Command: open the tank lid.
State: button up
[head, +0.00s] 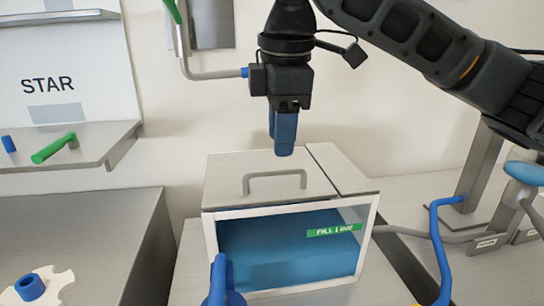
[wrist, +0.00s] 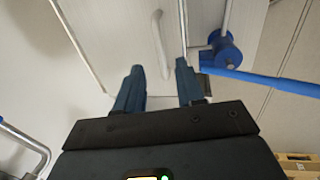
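The tank (head: 213,240) is a pale box with a clear front, blue contents and a green fill-line label. Its lid (head: 225,182) lies flat and closed on top. A grey bar handle (head: 275,174) stands on the lid. My gripper (head: 284,150) points down above the back of the lid, apart from the handle. In the wrist view my gripper (wrist: 159,68) has its two blue fingers spread with nothing between them. The handle (wrist: 159,42) shows beyond the fingertips, roughly in line with the gap.
A shelf (head: 85,150) with a green lever (head: 54,148) is at left. A blue pipe (head: 440,255) rises to the right of the tank. A blue fitting (head: 222,280) stands before the tank's front left. The space directly above the lid looks clear apart from my arm.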

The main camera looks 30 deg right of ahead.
aim_at(279, 173)
jog(key=shift+w+d+f, duration=0.1)
jog(key=shift+w+f, duration=0.05)
jog(key=shift+f, duration=0.7)
jog(key=shift+w+f, duration=0.2)
jog(key=shift+f, duration=0.7)
jog(key=shift+w+d+f, duration=0.1)
jog(key=shift+w+f, duration=0.05)
jog(key=shift+f, duration=0.7)
jog(key=shift+c, duration=0.4)
grip_shut()
